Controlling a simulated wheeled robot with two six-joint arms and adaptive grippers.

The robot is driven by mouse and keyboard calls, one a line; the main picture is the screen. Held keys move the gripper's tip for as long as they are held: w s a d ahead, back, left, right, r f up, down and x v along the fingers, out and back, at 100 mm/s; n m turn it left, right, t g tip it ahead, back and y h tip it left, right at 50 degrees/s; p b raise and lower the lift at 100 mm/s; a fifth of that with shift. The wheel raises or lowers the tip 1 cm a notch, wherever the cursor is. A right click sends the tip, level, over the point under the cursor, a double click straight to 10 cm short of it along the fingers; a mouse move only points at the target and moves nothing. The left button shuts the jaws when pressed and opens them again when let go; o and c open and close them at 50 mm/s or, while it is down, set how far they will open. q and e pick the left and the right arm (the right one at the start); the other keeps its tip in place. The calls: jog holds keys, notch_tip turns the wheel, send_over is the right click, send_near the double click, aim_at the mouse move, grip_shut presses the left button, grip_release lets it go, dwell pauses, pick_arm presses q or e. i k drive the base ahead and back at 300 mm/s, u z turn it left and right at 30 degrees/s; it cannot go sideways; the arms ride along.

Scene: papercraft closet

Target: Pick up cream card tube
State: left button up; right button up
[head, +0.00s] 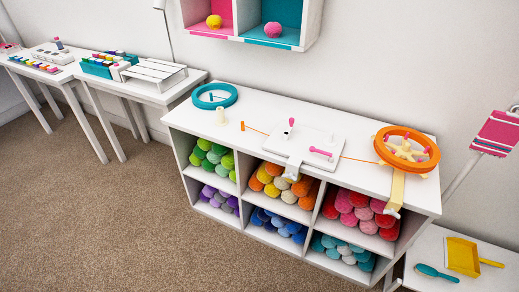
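Cream rolls (289,197) also lie among the orange and yellow ones in the upper middle compartment. Neither of my grippers shows in the head view.
A teal ring (215,93) lies behind the cylinder. A white board (303,144) with pink handles and an orange wheel (407,146) sit further right. Compartments below hold coloured rolls. Two side tables (165,95) stand left; a yellow dustpan (463,256) lies lower right. Carpet in front is clear.

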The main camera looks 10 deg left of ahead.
aim_at(222, 121)
jog(key=z, duration=0.05)
jog(key=k, duration=0.55)
jog(key=u, duration=0.65)
jog(key=i, duration=0.8)
jog(key=z, duration=0.4)
jog(key=i, duration=0.8)
jog(key=z, duration=0.85)
